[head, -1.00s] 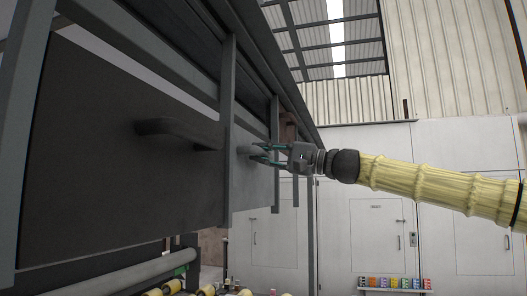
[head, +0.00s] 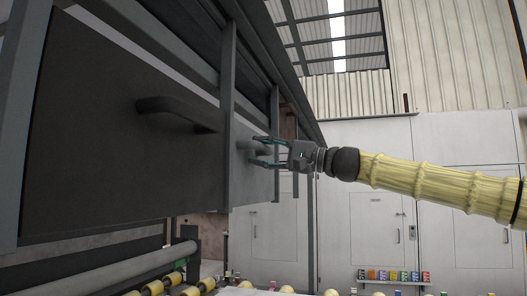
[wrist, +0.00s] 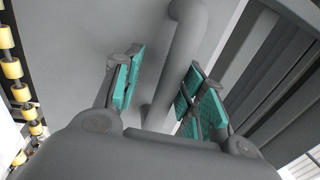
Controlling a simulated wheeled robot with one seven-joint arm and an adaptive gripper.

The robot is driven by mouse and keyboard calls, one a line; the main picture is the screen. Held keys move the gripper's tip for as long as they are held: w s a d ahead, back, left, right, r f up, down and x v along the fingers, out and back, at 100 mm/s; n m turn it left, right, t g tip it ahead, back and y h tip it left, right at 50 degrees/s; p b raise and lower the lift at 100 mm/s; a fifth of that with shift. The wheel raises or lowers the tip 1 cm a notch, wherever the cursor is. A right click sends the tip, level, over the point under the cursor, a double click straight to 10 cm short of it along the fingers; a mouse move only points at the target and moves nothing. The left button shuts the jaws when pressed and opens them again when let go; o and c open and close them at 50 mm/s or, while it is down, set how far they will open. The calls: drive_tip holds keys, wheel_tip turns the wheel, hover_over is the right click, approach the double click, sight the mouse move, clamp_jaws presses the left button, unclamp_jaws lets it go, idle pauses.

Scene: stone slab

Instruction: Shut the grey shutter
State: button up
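The grey shutter (head: 252,185) is the lighter panel in the frame, beyond a post from a dark shutter (head: 110,150). Its lower edge hangs above the rollers, with open space beneath. Its grey bar handle (head: 246,146) shows at my fingertips, and in the wrist view the handle (wrist: 182,50) runs up between the fingers. My gripper (head: 259,152) reaches in from the right. In the wrist view my gripper (wrist: 163,85) has its green pads apart, one on each side of the handle, with gaps visible. Whether either pad touches it is not clear.
The dark shutter has its own handle (head: 180,110). A grey post (head: 228,110) stands between the panels. Yellow rollers (head: 172,279) lie below the frame. White cabinets (head: 370,225) and a shelf of coloured boxes (head: 393,275) are at the back.

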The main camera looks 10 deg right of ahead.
drive_tip(key=shift+r, duration=0.1)
drive_tip(key=shift+s+d, duration=0.2)
drive_tip(key=shift+d, duration=0.15)
drive_tip(key=v, duration=1.1)
drive_tip(key=shift+d, duration=0.15)
